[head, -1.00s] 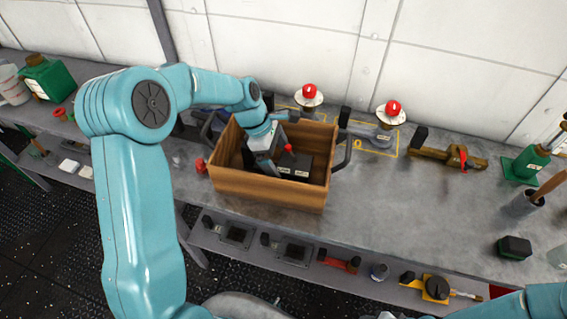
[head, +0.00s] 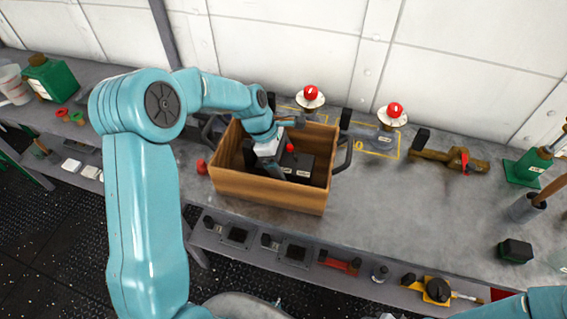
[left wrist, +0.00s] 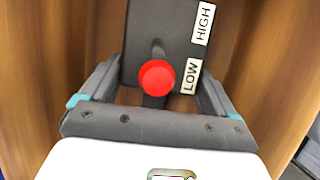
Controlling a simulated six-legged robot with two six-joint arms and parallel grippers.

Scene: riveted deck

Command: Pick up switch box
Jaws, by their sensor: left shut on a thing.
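The switch box (head: 302,165) is a dark box with white labels and a red-knobbed lever. It sits inside a wooden crate (head: 266,195). In the left wrist view the switch box (left wrist: 165,50) shows labels reading HIGH and LOW, and its red knob (left wrist: 157,77) is toward the camera. My left gripper (head: 275,167) reaches down into the crate. In the left wrist view its fingers (left wrist: 155,90) lie on both sides of the switch box and are shut on it. The box's underside is hidden. My right gripper is not in view; only part of my right arm shows at the lower right.
The crate has dark side handles and stands on a grey workbench (head: 420,210). A brass valve (head: 450,160) lies to the right. A lower shelf (head: 300,262) holds several parts.

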